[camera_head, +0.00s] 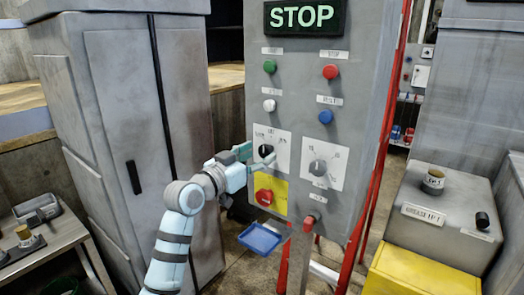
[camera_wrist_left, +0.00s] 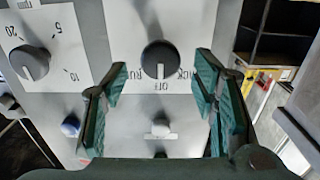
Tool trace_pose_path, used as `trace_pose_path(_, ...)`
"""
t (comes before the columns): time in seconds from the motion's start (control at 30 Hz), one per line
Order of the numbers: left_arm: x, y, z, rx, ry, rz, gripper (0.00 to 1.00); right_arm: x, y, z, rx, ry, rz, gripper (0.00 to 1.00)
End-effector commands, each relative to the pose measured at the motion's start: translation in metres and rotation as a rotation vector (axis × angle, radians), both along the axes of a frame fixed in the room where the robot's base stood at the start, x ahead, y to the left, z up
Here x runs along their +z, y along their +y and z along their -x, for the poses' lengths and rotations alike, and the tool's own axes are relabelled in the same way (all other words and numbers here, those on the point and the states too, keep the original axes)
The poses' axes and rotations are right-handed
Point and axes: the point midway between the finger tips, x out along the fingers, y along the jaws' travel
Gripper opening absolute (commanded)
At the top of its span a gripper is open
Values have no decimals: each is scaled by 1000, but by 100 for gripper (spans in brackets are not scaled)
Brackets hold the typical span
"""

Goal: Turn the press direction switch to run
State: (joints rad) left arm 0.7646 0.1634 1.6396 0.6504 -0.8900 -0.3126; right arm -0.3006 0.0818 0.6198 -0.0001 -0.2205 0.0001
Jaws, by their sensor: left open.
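The press direction switch is a dark round knob (camera_head: 266,151) on a white plate, on the left side of the grey control panel (camera_head: 345,60). In the left wrist view the knob (camera_wrist_left: 158,58) appears upside down with labels for RUN, OFF and a partly hidden BACK. A pale mark on the knob points toward OFF. My left gripper (camera_head: 248,158) is at the knob in the head view. In the left wrist view its green-padded fingers (camera_wrist_left: 161,80) stand apart on either side of the knob, with visible gaps. My right gripper is not in view.
A numbered dial (camera_head: 318,168) sits beside the switch. A red knob (camera_head: 264,197) on a yellow plate is just below. White (camera_head: 268,105) and blue (camera_head: 325,117) buttons are above, under a lit STOP sign (camera_head: 304,17). A grey cabinet (camera_head: 115,110) stands at left.

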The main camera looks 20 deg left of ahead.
Motion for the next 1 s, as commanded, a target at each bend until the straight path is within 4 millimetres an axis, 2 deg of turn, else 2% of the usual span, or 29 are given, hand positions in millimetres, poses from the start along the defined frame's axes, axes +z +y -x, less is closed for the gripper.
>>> trace_pose_path(0.1,0,-7,-18,0,2,1,53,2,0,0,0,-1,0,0)
trace_pose_path(0.2,0,-9,-24,1,-1,-1,53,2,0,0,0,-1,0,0)
trace_pose_path(0.47,-1,-10,-26,1,0,-1,53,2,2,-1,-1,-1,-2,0)
trace_pose_path(0.77,-1,-9,-26,2,0,-1,6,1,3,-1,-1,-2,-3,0)
trace_pose_path(1.0,-1,-9,-26,2,-6,-16,6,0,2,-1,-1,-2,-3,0)
